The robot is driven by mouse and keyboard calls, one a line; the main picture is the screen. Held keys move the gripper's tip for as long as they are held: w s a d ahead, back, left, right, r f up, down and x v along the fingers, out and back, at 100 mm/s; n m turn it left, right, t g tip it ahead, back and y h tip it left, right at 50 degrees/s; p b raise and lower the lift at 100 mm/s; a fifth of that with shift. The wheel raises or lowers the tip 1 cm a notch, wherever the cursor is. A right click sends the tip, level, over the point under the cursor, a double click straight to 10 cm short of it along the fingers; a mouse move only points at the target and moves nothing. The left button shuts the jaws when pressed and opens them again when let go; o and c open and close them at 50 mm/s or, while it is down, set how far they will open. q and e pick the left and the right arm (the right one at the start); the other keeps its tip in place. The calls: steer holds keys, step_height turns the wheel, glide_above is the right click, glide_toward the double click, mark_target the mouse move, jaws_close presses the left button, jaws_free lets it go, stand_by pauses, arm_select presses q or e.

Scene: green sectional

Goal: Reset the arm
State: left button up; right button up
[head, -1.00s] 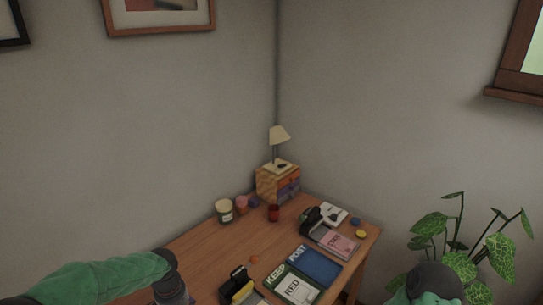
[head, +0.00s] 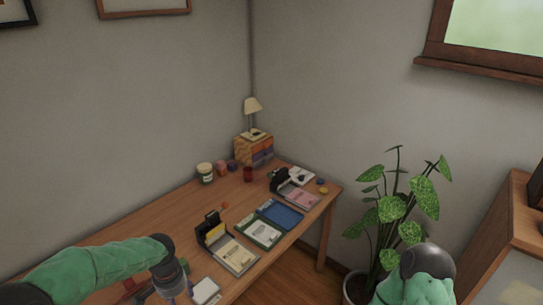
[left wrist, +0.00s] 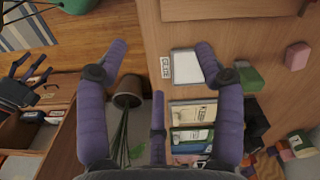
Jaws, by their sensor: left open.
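My left arm in its green sleeve enters the head view from the left, and its gripper (head: 172,292) hangs over the near part of the wooden desk (head: 170,233). In the left wrist view the purple fingers of my left gripper (left wrist: 160,65) are spread wide with nothing between them. My right arm (head: 425,275) shows at the bottom right of the head view, without its gripper. A dark purple hand, apparently my right gripper (left wrist: 22,88), shows at the left edge of the left wrist view; its jaw state is unclear.
A white pad (head: 206,291), booklets (head: 260,231), a blue folder (head: 281,214), a jar (head: 205,173), a red cup (head: 248,174) and a drawer box with lamp (head: 254,149) stand on the desk. A potted plant (head: 395,215) stands right of it, near a wooden cabinet (head: 510,245).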

arm_select(q)
steer(key=s+d+f+n+h, duration=0.2)
steer(key=s+d+f+n, duration=0.1)
steer(key=s+d+f, duration=0.5)
steer(key=s+d+f+n+h, duration=0.2)
steer(key=s+d+f, duration=0.6)
steer(key=f, duration=0.7)
steer(key=shift+s+d+f+n, duration=0.3)
steer(key=shift+d+n, duration=0.1)
steer(key=shift+d, duration=0.35)
